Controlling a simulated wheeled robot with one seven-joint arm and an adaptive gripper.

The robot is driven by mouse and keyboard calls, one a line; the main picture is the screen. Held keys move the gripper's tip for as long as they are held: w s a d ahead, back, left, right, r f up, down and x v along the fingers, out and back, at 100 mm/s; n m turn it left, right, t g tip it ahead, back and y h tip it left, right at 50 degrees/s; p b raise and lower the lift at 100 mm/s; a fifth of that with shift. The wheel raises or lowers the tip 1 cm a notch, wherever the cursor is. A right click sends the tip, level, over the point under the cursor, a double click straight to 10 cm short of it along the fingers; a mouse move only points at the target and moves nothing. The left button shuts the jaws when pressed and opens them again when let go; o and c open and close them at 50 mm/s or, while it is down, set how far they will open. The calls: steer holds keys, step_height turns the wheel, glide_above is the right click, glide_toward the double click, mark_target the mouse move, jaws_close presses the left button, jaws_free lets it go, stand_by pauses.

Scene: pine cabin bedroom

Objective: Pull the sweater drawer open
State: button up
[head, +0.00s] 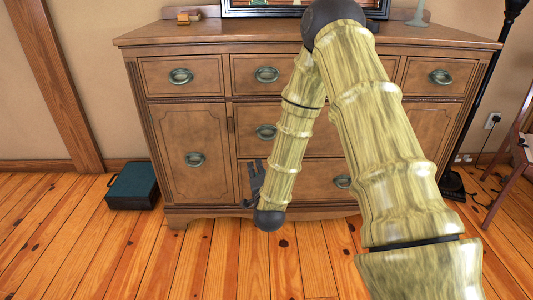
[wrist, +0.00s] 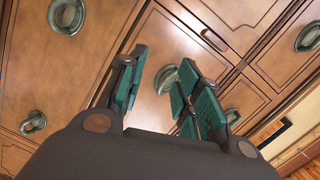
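A brown wooden dresser (head: 215,34) stands against the wall in the head view, with several drawers and oval green-grey pull handles. I see no label telling which drawer is the sweater drawer. My gripper (head: 254,177) is in front of the left part of the bottom middle drawer (head: 312,176), which looks shut; its right handle (head: 342,182) shows, while the left part is mostly behind my arm. In the wrist view my gripper (wrist: 163,62) is open, with its green-padded fingers apart. A handle (wrist: 163,80) shows between and beyond the fingers; I cannot tell whether they touch it.
A teal box (head: 132,186) stands on the plank floor left of the dresser. A black lamp pole (head: 490,90) and a chair (head: 522,150) are at the right. A framed item and small objects stand on the dresser top. The floor in front is clear.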

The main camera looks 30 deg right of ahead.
mark_target(267, 138)
steer(key=shift+w+d+r+m+t+h+b, duration=0.3)
steer(key=shift+w+d+r+m+h+b, duration=0.5)
steer(key=shift+w+d+b, duration=1)
steer(key=shift+w+d+r+m+t+h+b, duration=0.3)
steer(key=shift+w+d+r+m+h+b, duration=0.5)
steer(key=shift+w+d+b, duration=1.05)
steer(key=shift+w+d+r+m+t+h+b, duration=0.3)
steer(key=shift+w+d+r+m+b, duration=0.25)
steer(key=shift+w+d+m+b, duration=0.9)
steer(key=shift+w+d+n+b, duration=0.3)
steer(key=shift+d+n+b, duration=0.05)
jaws_close()
steer(key=shift+s, duration=0.1)
